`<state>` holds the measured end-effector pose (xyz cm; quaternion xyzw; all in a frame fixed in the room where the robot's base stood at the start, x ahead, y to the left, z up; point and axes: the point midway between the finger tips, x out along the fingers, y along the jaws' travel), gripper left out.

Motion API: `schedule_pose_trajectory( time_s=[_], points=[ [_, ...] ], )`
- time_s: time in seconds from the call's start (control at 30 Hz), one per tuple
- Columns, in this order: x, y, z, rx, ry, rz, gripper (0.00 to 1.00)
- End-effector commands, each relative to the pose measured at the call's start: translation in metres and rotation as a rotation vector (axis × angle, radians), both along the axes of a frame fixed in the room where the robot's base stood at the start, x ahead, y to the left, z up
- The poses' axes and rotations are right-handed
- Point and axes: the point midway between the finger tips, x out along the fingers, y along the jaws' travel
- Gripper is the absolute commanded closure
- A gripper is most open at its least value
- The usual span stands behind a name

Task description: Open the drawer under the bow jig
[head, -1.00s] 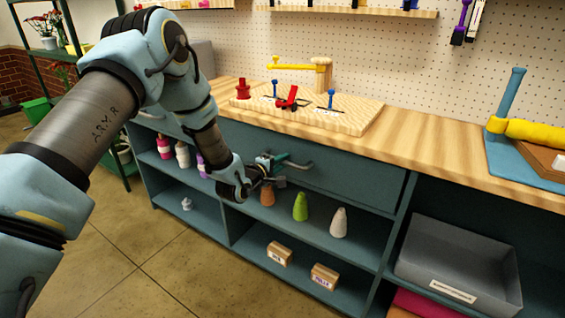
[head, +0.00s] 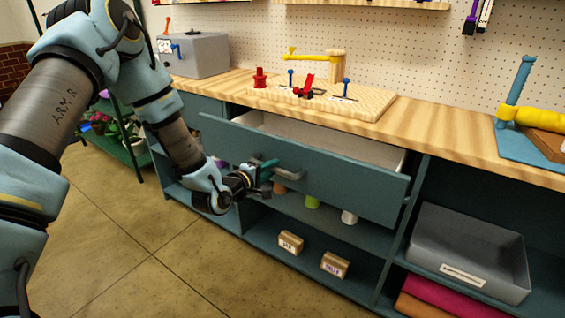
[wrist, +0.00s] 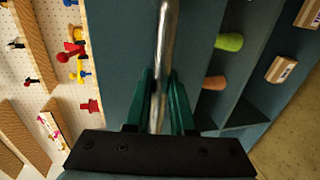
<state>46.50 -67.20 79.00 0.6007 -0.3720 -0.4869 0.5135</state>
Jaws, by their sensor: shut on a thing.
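The drawer (head: 340,178) under the bow jig is a wide teal-blue front, and it stands partly pulled out from the bench. Its pale inside (head: 350,146) shows behind the front. The bow jig (head: 345,100) is a wooden board with red, blue and yellow parts on the worktop above. My gripper (head: 271,168) is at the left part of the drawer front, shut on the metal bar handle (head: 290,174). In the wrist view the handle (wrist: 167,50) runs between my green fingers (wrist: 160,105). The drawer's far inside is hidden.
Below the drawer, open shelves hold cones (head: 312,201) and small labelled boxes (head: 335,265). A grey bin (head: 468,250) sits in the right bay. A grey box (head: 192,55) stands on the worktop at left. The floor (head: 150,270) in front is clear.

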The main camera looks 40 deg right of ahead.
Motion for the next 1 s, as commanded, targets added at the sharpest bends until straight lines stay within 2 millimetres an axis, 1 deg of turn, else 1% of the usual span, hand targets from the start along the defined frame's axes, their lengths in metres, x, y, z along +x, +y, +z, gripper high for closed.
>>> schedule_pose_trajectory(
  time_s=[0.03, 0.1, 0.2, 0.3, 0.5, 0.83, 0.87, 0.93, 1.0],
  points=[
    [-0.002, 0.011, -0.001, 0.001, 0.003, 0.002, 1.00],
    [-0.006, 0.022, -0.001, 0.000, 0.002, 0.000, 1.00],
    [-0.009, 0.035, -0.001, 0.001, 0.001, 0.000, 1.00],
    [-0.011, 0.044, 0.000, -0.001, 0.001, 0.000, 1.00],
    [-0.014, 0.052, 0.000, 0.000, 0.000, -0.002, 1.00],
    [-0.014, 0.052, 0.000, -0.001, -0.001, -0.001, 1.00],
    [-0.014, 0.052, 0.000, -0.001, 0.000, -0.001, 0.76],
    [-0.014, 0.052, 0.000, -0.001, 0.000, -0.001, 0.68],
    [-0.014, 0.052, 0.000, -0.001, 0.000, -0.001, 0.67]
  ],
)
